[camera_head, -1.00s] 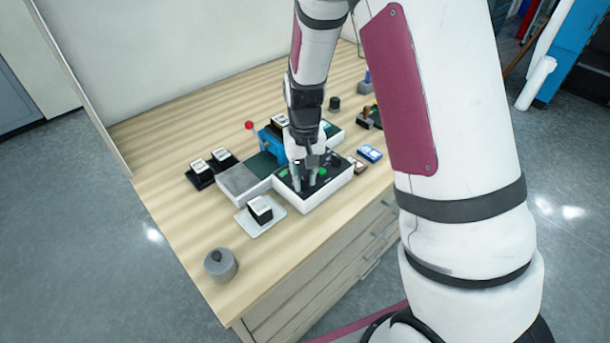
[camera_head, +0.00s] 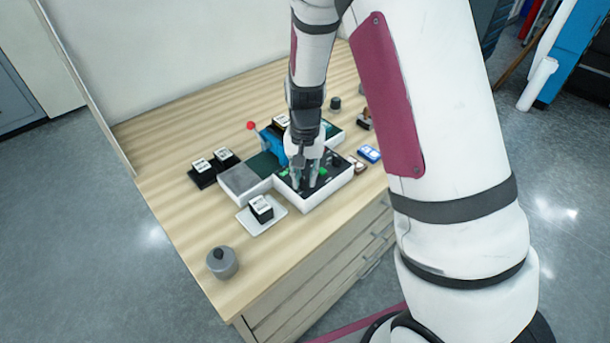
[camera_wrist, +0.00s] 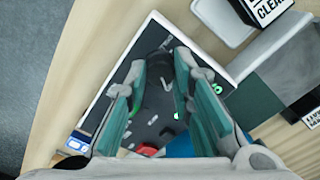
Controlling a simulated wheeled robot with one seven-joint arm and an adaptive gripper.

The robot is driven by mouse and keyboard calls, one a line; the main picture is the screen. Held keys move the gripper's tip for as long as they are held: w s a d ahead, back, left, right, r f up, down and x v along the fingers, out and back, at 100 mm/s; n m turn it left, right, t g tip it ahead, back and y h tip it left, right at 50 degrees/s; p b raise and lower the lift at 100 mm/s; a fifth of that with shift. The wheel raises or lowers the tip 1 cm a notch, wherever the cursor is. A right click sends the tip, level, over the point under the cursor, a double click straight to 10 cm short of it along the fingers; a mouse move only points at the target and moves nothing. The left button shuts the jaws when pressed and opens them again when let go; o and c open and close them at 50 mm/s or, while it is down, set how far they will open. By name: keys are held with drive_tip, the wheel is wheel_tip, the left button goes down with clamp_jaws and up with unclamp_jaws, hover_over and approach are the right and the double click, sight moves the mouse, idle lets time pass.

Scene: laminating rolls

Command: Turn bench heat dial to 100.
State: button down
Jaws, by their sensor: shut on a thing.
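The bench control panel (camera_head: 338,179) is a white-sided box with a dark top, near the middle of the workbench. It also shows in the wrist view (camera_wrist: 112,108), with green displays (camera_wrist: 216,88) and a red part (camera_wrist: 147,150) on it. My gripper (camera_head: 306,182) points down over the panel. In the wrist view, its teal-padded fingers (camera_wrist: 160,64) are shut on a dark round dial (camera_wrist: 154,72), partly hidden between them. The dial's setting cannot be read. In the head view the fingers hide the dial.
A white tray (camera_head: 277,221) with a labelled block (camera_head: 261,207) sits left of the panel. A grey box (camera_head: 240,183), a blue device with a red-ball lever (camera_head: 251,126) and small cards (camera_head: 369,153) stand close around. The bench's front left is mostly clear, with a grey pot (camera_head: 222,262).

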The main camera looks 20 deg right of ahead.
drive_tip(key=c, duration=1.4)
unclamp_jaws()
drive_tip(key=shift+r, duration=0.1)
wheel_tip(320, 180, up, 12)
wheel_tip(320, 180, up, 7)
drive_tip(key=n+t, duration=0.1)
hover_over(305, 180)
drive_tip(key=s, duration=0.4)
drive_tip(key=s+r+n+t, duration=0.2)
drive_tip(key=s+r, duration=0.4)
drive_tip(key=s+r+n+t, duration=0.2)
drive_tip(key=s+r+n, duration=0.1)
drive_tip(key=s, duration=0.9)
drive_tip(key=shift+s+r+t, duration=0.2)
drive_tip(key=shift+r+t, duration=0.1)
drive_tip(key=shift+r, duration=0.1)
